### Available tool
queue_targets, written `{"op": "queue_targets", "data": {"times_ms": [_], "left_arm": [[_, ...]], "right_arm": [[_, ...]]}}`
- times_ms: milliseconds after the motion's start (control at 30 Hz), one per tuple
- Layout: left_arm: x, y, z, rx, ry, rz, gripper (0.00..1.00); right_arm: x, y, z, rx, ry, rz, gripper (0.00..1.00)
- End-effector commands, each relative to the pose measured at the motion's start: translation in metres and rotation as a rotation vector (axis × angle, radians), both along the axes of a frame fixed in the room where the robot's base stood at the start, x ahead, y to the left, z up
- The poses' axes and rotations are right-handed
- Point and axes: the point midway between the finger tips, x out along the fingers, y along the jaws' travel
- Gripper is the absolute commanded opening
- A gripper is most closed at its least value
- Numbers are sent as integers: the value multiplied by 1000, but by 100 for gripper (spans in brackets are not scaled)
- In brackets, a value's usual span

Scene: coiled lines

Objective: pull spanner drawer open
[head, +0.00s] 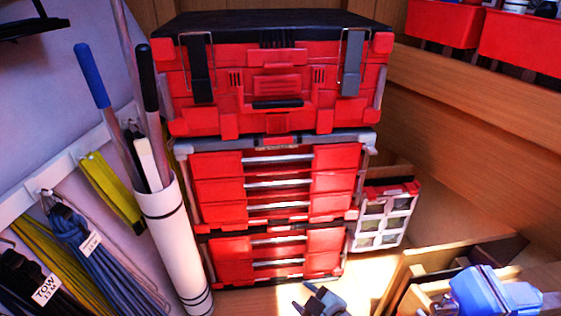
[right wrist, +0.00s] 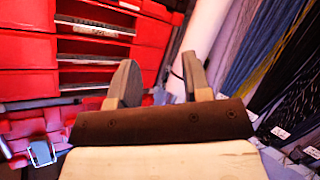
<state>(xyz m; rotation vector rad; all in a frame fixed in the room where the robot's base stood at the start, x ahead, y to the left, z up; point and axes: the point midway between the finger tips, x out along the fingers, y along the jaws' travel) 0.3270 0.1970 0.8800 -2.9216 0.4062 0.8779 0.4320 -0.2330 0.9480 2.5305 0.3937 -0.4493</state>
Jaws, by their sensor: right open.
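A stack of red drawer units stands in the middle of the head view, with an upper drawer unit (head: 335,183) and a lower drawer unit (head: 325,250). Their fronts carry long silver handles, such as the upper unit's top handle (head: 278,159). The drawers look shut. I see no label telling which is the spanner drawer. My right gripper (head: 312,295) is low in front of the lower unit. In the right wrist view its fingers (right wrist: 160,82) are apart with nothing between them, and red drawer fronts (right wrist: 87,83) show to their left. My left gripper is not in view.
A red toolbox (head: 275,85) sits on top of the stack. A white tube (head: 175,240) holding long-handled tools stands close on the left, beside hanging coiled lines (head: 85,245). A small organiser case (head: 383,215) stands right of the stack. A blue object (head: 490,292) is at lower right.

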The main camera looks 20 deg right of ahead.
Motion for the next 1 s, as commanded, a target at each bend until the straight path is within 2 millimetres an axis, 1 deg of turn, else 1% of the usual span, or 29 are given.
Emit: {"op": "queue_targets", "data": {"times_ms": [33, 67, 100, 167, 200, 267, 300, 400, 433, 500, 600, 767, 867, 1000], "left_arm": [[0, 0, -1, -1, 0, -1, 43], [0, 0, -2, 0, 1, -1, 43], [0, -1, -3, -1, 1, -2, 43], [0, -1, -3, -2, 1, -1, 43], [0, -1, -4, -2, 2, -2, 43], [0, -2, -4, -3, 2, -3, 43], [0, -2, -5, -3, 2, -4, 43], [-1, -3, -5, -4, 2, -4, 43], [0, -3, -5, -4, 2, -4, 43], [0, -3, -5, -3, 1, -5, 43], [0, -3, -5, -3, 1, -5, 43], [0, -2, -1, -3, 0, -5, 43], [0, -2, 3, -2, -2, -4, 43], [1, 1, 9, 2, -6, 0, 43]], "right_arm": [[25, -9, 21, -90, -69, 23, 45], [38, -14, 32, -151, -107, 38, 45], [55, -21, 49, -237, -158, 57, 45], [78, -31, 75, -368, -234, 80, 45], [93, -38, 93, -457, -282, 90, 45], [113, -48, 120, -587, -348, 103, 45], [123, -54, 136, -666, -386, 108, 45], [142, -66, 169, -825, -455, 111, 45], [146, -68, 176, -858, -470, 111, 45], [152, -72, 189, -922, -494, 110, 45], [157, -75, 197, -968, -509, 110, 45], [171, -74, 200, -976, -511, 110, 45], [189, -73, 201, -976, -511, 110, 45], [219, -70, 201, -974, -512, 110, 45]]}}
